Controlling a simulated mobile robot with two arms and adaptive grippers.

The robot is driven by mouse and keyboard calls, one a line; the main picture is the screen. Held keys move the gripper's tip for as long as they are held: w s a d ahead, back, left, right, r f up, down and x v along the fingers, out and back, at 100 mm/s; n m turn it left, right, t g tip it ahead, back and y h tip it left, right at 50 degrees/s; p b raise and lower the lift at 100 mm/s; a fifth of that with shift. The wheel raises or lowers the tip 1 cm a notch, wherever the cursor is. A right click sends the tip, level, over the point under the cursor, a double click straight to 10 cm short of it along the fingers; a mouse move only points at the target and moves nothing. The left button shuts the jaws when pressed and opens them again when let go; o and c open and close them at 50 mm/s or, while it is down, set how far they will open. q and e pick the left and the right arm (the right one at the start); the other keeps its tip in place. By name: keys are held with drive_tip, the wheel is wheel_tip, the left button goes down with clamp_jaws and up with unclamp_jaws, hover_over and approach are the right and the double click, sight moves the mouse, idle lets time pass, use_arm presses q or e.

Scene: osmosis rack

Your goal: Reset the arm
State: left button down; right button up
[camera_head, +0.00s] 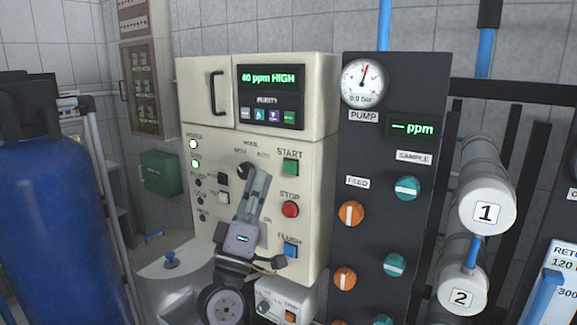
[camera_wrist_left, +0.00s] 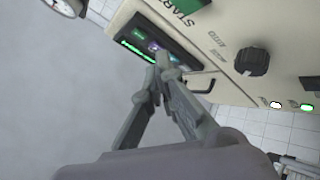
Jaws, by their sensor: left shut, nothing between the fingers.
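My left gripper (camera_head: 262,172) stands upright in front of the cream control cabinet (camera_head: 325,140) in the head view. Its fingers are together and empty, and the tips overlap the panel near the mode knob (camera_head: 244,171). In the left wrist view the closed fingers (camera_wrist_left: 160,68) point toward the cabinet's display (camera_wrist_left: 155,48). The mode knob (camera_wrist_left: 252,62) is to the right of the fingertips there. Whether the fingers touch the panel cannot be told. The right gripper is not in view.
The cabinet has a green start button (camera_head: 290,167), a red stop button (camera_head: 290,209) and a blue flush button (camera_head: 291,250). A dark pump panel (camera_head: 375,155) with orange and teal knobs stands to the right. A blue tank (camera_head: 55,220) stands at the left.

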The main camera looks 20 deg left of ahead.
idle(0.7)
use_arm(q)
drive_tip(key=s+d+f+m+g+h, duration=0.2)
drive_tip(key=d+f+m+g, duration=0.2)
drive_tip(key=f, duration=0.5)
drive_tip(key=s+d+f+m+g+h, duration=0.1)
drive_tip(key=d+f+m+g+h, duration=0.25)
drive_tip(key=f, duration=0.55)
drive_tip(key=s+d+f+m+g+h, duration=0.2)
drive_tip(key=d+f+m+g, duration=0.25)
drive_tip(key=f, duration=0.45)
drive_tip(key=s+a+f+m+g+y, duration=0.25)
drive_tip(key=s+f+g, duration=0.35)
drive_tip(key=s+f, duration=0.45)
drive_tip(key=s+a+f+m+g+y, duration=0.1)
drive_tip(key=s+f+g+y, duration=0.2)
drive_tip(key=s+f+g, duration=0.75)
drive_tip(key=s+f+t+b, duration=0.1)
drive_tip(key=s+f+t, duration=0.1)
drive_tip(key=f, duration=1)
drive_tip(key=s+f+t, duration=0.2)
drive_tip(key=s+f, duration=0.1)
drive_tip(key=f, duration=0.9)
drive_tip(key=s+a+f+g, duration=0.1)
drive_tip(key=s+a+f, duration=0.1)
drive_tip(key=s+f, duration=1.4)
wheel_tip(320, 180, down, 2)
drive_tip(key=shift+s+a+f+b, duration=0.1)
drive_tip(key=shift+s+a+b, duration=0.25)
drive_tip(key=shift+b, duration=0.1)
